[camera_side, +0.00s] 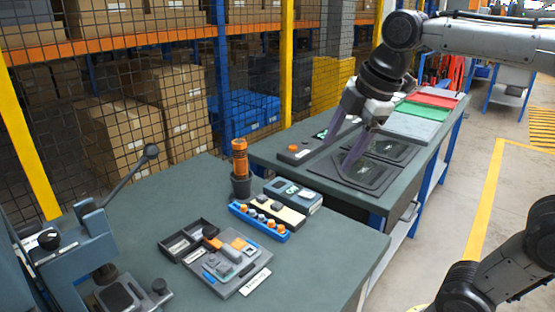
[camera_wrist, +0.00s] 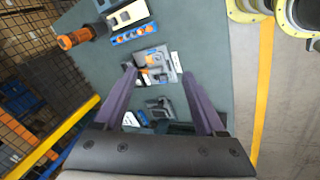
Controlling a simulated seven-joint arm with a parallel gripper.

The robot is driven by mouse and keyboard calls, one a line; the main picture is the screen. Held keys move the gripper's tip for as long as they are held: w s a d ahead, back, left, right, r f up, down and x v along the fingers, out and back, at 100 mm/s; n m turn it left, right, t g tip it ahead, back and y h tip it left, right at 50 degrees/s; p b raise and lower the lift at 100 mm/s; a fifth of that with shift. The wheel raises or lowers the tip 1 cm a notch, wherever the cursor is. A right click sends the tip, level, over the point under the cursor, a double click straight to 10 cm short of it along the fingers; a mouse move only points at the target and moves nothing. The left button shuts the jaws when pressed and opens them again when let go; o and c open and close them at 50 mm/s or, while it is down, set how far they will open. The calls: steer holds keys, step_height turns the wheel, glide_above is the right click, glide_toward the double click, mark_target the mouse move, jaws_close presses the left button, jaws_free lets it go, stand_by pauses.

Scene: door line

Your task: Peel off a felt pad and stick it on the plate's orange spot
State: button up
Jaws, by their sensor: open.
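A grey plate (camera_side: 222,274) lies flat on the near green bench, with a small orange patch (camera_side: 238,244) on its upper part. An orange-tipped tool (camera_side: 211,233) lies by the plate's upper left. In the wrist view, a grey plate (camera_wrist: 163,75) with orange shows between the fingers. My gripper (camera_side: 333,158) is high over the far bench, apart from the near plate. It is open, and its fingers also show spread in the wrist view (camera_wrist: 159,72) with nothing between them. I cannot make out which small item is the felt pad.
A dark tray (camera_side: 170,245), a blue rack (camera_side: 250,226) with orange knobs and an orange cylinder (camera_side: 240,160) stand near the plate. A lever press (camera_side: 85,245) stands at the left. Dark mats (camera_side: 355,180) lie on the far bench. The near bench's right side is clear.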

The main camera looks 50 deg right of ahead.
steer(key=w+d+n+g, duration=0.1)
steer(key=w+d+n, duration=0.25)
steer(key=w, duration=0.75)
steer(key=n+g, duration=0.2)
steer(key=g, duration=0.2)
glide_above(278, 204)
step_height(278, 204, down, 15)
steer(key=shift+m, duration=0.25)
step_height(278, 204, down, 14)
steer(key=shift+w+r, duration=0.1)
steer(key=shift+r, duration=0.05)
jaws_close()
steer(key=c, duration=0.6)
jaws_free()
steer(key=shift+c, duration=0.2)
jaws_close()
